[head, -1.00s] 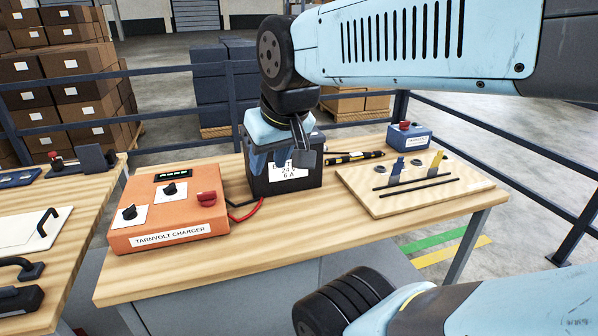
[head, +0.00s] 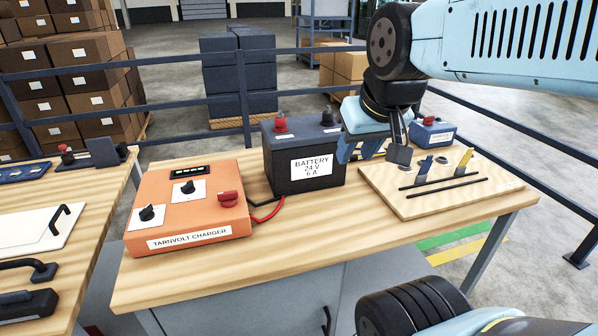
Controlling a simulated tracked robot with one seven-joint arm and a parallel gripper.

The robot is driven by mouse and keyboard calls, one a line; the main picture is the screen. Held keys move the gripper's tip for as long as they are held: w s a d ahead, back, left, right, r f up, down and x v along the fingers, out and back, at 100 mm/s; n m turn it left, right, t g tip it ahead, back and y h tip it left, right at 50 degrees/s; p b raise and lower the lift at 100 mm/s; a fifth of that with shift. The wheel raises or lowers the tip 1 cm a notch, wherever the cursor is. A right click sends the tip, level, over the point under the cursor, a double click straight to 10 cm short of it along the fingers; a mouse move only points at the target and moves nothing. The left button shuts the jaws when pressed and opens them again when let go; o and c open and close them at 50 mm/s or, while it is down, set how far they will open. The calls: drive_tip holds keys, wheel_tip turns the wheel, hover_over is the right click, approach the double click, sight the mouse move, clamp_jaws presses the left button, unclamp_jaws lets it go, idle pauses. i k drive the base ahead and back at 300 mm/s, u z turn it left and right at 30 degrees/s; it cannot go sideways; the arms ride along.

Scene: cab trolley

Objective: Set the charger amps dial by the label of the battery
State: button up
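The orange charger (head: 190,215), labelled TARNVOLT CHARGER, sits on the left of the wooden bench. Its front-left black dial (head: 147,213) and its rear black dial (head: 188,187) each stand on a white plate; their markings are too small to read. A red knob (head: 228,198) is at its right, and a dark display with green marks (head: 188,171) is at its back. The dark battery (head: 302,155) stands right of it, its label (head: 311,167) reading BATTERY 24 V 6 A. My gripper (head: 372,150) hangs just right of the battery, pointing down; its fingers are partly hidden and I see nothing held.
A wooden board (head: 440,195) with slots and upright blue and yellow pieces lies at the right of the bench. A small blue box with a red knob (head: 432,132) stands behind it. Red and black cables run between charger and battery. Bare bench lies in front.

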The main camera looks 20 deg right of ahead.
sight(188, 188)
drive_tip(key=k, duration=1.2)
drive_tip(key=u, duration=0.55)
drive_tip(key=i, duration=1.45)
drive_tip(key=u, duration=0.05)
